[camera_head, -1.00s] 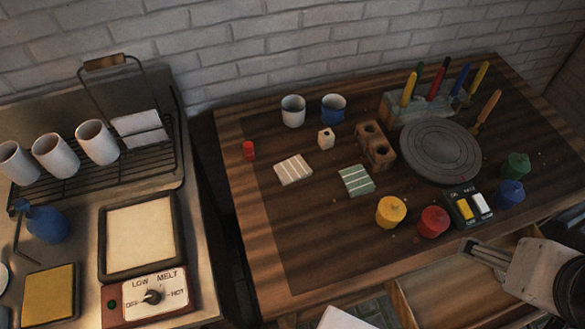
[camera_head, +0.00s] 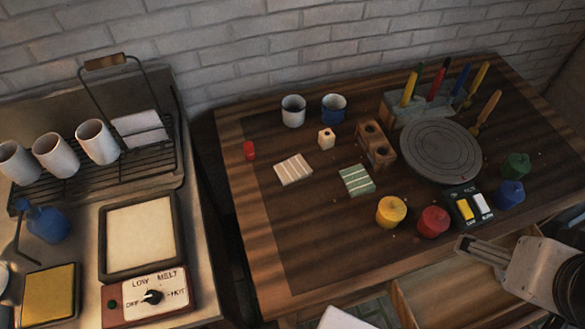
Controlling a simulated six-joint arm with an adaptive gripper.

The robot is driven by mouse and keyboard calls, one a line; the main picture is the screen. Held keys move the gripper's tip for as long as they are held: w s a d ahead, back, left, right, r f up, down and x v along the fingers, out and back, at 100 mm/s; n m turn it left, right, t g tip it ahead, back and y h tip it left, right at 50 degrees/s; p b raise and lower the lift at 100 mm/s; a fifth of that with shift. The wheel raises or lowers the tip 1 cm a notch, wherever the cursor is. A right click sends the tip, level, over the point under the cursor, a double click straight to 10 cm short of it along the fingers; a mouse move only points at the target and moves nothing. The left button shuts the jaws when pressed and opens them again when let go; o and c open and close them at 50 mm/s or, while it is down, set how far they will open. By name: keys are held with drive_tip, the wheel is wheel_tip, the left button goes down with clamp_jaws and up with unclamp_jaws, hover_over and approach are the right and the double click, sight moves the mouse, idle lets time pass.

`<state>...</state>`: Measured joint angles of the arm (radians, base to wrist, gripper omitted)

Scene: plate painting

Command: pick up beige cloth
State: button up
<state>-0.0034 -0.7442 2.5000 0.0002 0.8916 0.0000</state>
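The beige cloth (camera_head: 293,169) is a small folded square with pale stripes. It lies flat on the left part of the wooden table, below the white cup. A similar green striped cloth (camera_head: 357,179) lies to its right. My gripper (camera_head: 462,246) is at the lower right, over the open drawer at the table's front edge. It is well apart from the beige cloth, with the yellow and red pots between them. Its fingers are seen from above and partly overlap, so their opening is unclear.
Yellow (camera_head: 391,212) and red (camera_head: 433,221) pots and a switch box (camera_head: 469,207) stand near the front edge. A wooden block with holes (camera_head: 375,146) and a round turntable (camera_head: 440,150) stand further back. A red piece (camera_head: 249,150) is left of the beige cloth. The table's front left is clear.

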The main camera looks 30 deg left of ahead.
drive_tip(key=w+a+f+n+t+y, duration=0.1)
drive_tip(key=w+a+f+n+y, duration=0.1)
drive_tip(key=w+a+f, duration=0.5)
drive_tip(key=w+a+f+n+t+y, duration=0.1)
drive_tip(key=w+a+f+n+t, duration=0.15)
drive_tip(key=w+a, duration=0.85)
drive_tip(key=n+y, duration=0.4)
drive_tip(key=y, duration=0.1)
approach(292, 170)
drive_tip(key=shift+w+d+r+g, duration=0.1)
drive_tip(key=shift+w+d+g, duration=0.05)
drive_tip(key=shift+w, duration=0.3)
drive_tip(key=shift+w+d+r+g, duration=0.1)
drive_tip(key=shift+w+d, duration=0.05)
drive_tip(key=shift+w, duration=0.3)
drive_tip(key=shift+s+a+f+n+y, duration=0.25)
drive_tip(key=shift+s+f+y, duration=0.05)
drive_tip(key=shift+s+f, duration=0.05)
drive_tip(key=shift+x, duration=1.3)
drive_tip(key=shift+w, duration=0.1)
